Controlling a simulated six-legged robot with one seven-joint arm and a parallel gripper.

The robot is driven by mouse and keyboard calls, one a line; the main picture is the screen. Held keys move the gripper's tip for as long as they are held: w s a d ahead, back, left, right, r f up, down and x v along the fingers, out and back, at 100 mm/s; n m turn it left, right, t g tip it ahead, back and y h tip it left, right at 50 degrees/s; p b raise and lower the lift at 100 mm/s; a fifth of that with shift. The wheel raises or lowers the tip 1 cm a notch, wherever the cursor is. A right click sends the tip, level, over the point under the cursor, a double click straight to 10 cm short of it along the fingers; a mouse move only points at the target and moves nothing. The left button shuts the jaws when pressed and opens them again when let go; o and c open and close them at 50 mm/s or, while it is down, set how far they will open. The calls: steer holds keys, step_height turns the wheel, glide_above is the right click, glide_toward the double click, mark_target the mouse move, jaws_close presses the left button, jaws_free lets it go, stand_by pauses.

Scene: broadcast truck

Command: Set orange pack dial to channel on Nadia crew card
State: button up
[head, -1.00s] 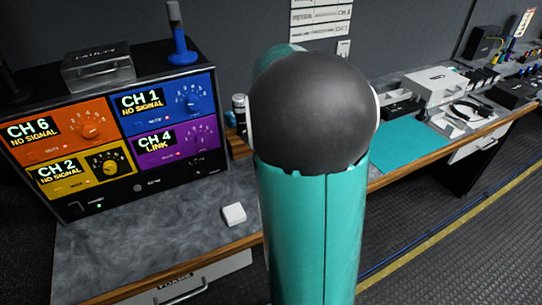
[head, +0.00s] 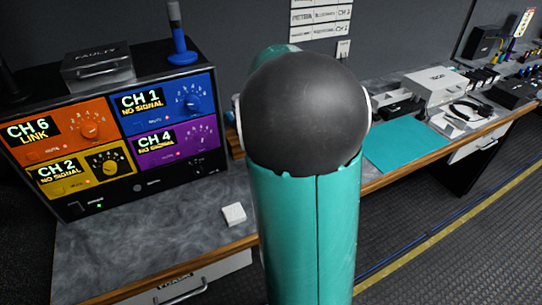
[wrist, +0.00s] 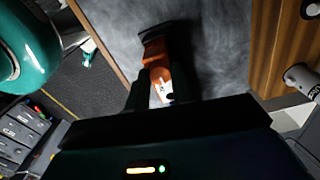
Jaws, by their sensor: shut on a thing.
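The orange pack (wrist: 157,58) shows in the wrist view over the grey bench top, with a dark far end. My gripper (wrist: 166,97) is at its near end, shut on its dial, which is mostly hidden between the dark fingers. The dial's setting cannot be read. In the head view my arm hides the pack and gripper. The receiver (head: 143,187) shows CH 6 LINK on its orange panel (head: 62,150); the blue, yellow and purple panels read NO SIGNAL. Crew cards (head: 320,16) hang on the wall, partly cut off; I cannot make out Nadia's name.
A small white block (head: 233,214) lies on the bench front. A blue stand (head: 181,48) and a box marked FAULTY (head: 97,68) sit on the receiver. A teal mat (head: 404,146), a white box (head: 436,84) and a headset (head: 470,108) lie to the right.

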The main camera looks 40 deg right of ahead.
steer(key=shift+m, duration=0.3)
steer(key=o, duration=1)
step_height(320, 180, up, 14)
steer(key=shift+f, duration=0.1)
stand_by(0.5)
